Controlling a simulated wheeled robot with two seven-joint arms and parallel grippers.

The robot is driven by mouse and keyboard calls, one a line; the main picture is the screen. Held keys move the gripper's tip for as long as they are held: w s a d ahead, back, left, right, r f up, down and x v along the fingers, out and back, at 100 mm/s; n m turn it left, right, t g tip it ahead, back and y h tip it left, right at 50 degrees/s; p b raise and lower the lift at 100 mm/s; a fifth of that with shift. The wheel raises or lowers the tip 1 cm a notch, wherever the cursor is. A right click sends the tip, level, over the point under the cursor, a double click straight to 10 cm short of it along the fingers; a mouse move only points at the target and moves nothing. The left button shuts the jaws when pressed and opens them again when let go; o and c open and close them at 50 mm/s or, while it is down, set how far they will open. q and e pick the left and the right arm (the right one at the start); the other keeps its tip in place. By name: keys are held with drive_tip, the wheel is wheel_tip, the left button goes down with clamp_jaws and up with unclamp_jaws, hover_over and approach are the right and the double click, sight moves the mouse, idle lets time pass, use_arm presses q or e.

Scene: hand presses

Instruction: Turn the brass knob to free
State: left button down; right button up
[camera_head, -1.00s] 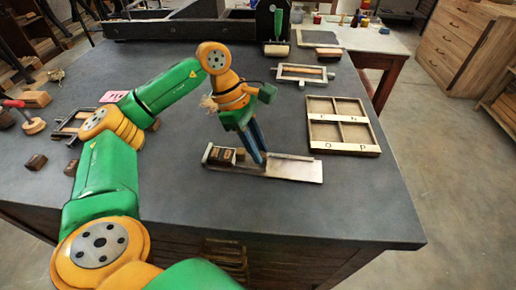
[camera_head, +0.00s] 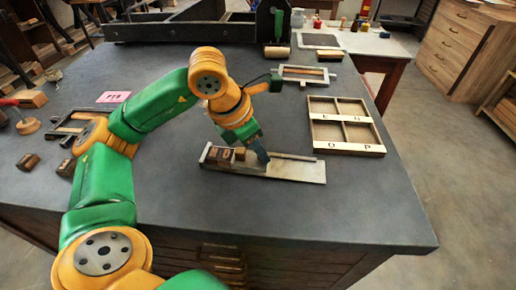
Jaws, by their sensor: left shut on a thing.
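A metal composing stick (camera_head: 298,172), a long shallow tray, lies on the dark worktop. Small type blocks (camera_head: 221,156) stand in its left end. My left gripper (camera_head: 262,157) reaches down from the upper left, tilted, with its fingertips at the middle of the stick, just right of the blocks. Its blue fingers are close together, shut on the small brass knob there. The knob itself is hidden by the fingers, so its turn cannot be seen. My right gripper is not in view.
A wooden tray with several compartments and letter labels (camera_head: 346,148) lies to the right. A metal frame (camera_head: 304,75) lies behind. A pink card (camera_head: 113,97) and small dark blocks (camera_head: 28,161) lie at left. The worktop in front of the stick is clear.

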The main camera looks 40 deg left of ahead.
sight(254, 175)
use_arm(q)
drive_tip(key=shift+d+n+y, duration=0.2)
drive_tip(key=shift+n+y, duration=0.7)
drive_tip(key=shift+n, duration=1.3)
drive_tip(key=c, duration=0.7)
unclamp_jaws()
drive_tip(key=p+v, duration=0.2)
drive_tip(key=v, duration=0.5)
drive_tip(key=shift+s+d, duration=0.1)
drive_tip(key=shift+s, duration=0.05)
